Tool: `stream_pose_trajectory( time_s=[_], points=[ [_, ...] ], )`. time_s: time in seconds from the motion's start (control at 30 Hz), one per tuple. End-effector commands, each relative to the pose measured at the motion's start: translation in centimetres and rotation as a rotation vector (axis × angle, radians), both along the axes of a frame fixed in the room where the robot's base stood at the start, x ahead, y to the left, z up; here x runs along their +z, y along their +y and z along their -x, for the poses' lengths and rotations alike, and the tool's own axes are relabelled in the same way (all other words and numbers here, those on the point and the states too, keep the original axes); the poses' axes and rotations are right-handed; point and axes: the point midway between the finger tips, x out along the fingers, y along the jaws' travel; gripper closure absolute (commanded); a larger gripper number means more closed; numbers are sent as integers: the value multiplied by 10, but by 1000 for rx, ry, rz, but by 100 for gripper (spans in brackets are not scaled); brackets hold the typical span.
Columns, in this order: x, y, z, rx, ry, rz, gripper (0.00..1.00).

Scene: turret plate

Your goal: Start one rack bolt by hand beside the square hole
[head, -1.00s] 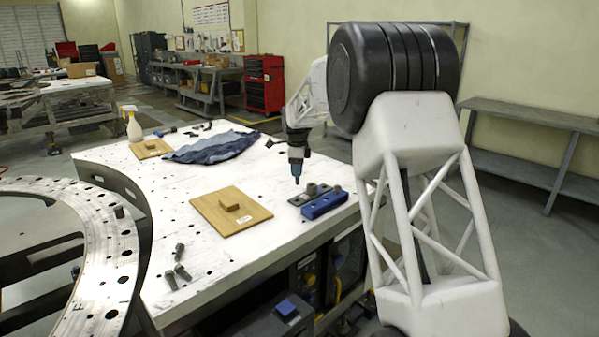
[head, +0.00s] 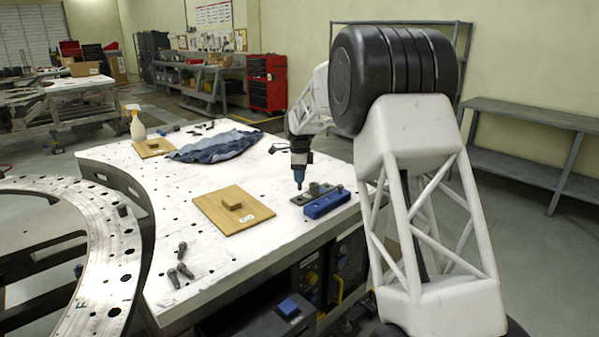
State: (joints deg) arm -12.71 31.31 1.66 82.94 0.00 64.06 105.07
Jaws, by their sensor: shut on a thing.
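My gripper (head: 299,178) points straight down above the left end of a dark flat plate (head: 296,201) near the table's right edge. It is shut on a small dark piece (head: 299,187) that looks like a bolt; its lower end seems just above or touching the plate, I cannot tell which. A short dark round piece (head: 314,188) stands upright on the plate, right of my gripper. Several loose dark bolts (head: 182,250) rest at the table's front left. I cannot make out the square hole.
A wooden board (head: 207,211) with a small wood block lies mid-table; another board (head: 145,151) lies farther back. A blue cloth (head: 215,147) and spray bottle (head: 137,126) are at the back. A large drilled metal ring (head: 112,262) stands left. The white table (head: 170,210) has free room between.

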Motion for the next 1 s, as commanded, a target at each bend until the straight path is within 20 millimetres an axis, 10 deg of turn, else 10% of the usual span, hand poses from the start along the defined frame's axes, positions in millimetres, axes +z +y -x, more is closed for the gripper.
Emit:
stream_pose_trajectory(
  time_s=[1.0],
  points=[
    [-30, 0, 0, 1, 0, 0, 96]
  ],
)
